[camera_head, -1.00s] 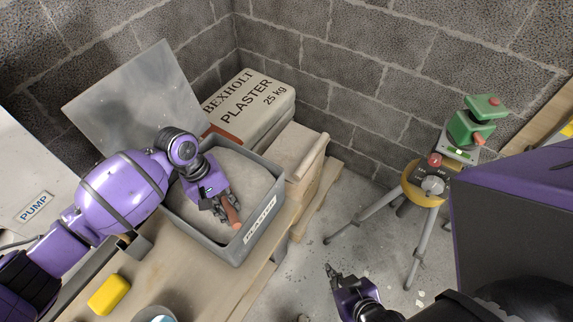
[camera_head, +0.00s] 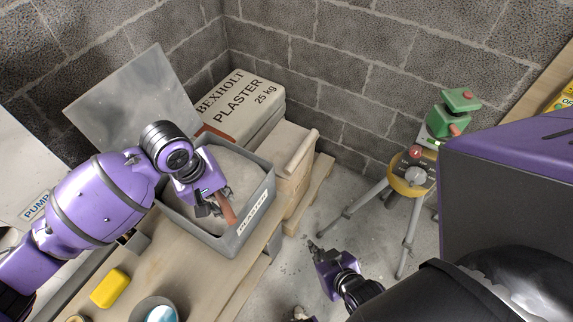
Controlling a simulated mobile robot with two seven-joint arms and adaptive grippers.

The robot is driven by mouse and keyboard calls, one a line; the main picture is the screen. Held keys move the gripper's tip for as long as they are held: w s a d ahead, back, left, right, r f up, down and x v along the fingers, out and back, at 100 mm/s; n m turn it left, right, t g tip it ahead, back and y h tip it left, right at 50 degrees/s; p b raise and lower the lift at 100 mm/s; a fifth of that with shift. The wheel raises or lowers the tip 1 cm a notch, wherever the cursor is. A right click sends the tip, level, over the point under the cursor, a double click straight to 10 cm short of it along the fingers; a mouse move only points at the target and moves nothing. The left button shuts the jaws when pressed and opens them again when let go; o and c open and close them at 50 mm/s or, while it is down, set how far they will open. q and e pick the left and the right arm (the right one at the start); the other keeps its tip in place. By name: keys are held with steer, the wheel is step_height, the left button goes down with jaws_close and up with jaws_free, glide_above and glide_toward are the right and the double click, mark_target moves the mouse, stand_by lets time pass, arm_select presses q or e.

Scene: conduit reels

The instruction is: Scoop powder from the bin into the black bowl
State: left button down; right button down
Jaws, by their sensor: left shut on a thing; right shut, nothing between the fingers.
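The grey bin (camera_head: 232,245), labelled PLASTER, stands on the wooden bench and holds pale powder (camera_head: 238,172). My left gripper (camera_head: 222,203) is over the bin's near part, shut on a reddish-brown handle (camera_head: 227,211). The tool's working end is hidden by the gripper or the powder. A round dark-rimmed bowl (camera_head: 136,311) with something pale blue inside is cut by the bottom edge; I cannot tell whether it is the black bowl. My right gripper (camera_head: 314,246) is shut and empty, over the floor right of the bench.
A yellow block (camera_head: 110,288) lies on the bench (camera_head: 190,275) left of the bowl. A plaster sack (camera_head: 240,103) and a metal sheet (camera_head: 130,100) stand behind the bin. A tripod (camera_head: 407,190) with a green device (camera_head: 455,115) stands at right.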

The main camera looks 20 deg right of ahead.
mark_target(225, 203)
arm_select(q)
steer(key=shift+s+d+r, duration=0.1)
steer(key=shift+s+r, duration=0.5)
steer(key=shift+r, duration=0.2)
steer(key=shift+s+r, duration=0.55)
steer(key=shift+r, duration=0.2)
steer(key=w+a+r+m, duration=0.1)
steer(key=w+a+r, duration=0.3)
steer(key=a+r, duration=0.9)
steer(key=a, duration=0.4)
steer(key=shift+a+r, duration=0.2)
steer(key=shift+r, duration=0.15)
steer(key=shift+w, duration=0.1)
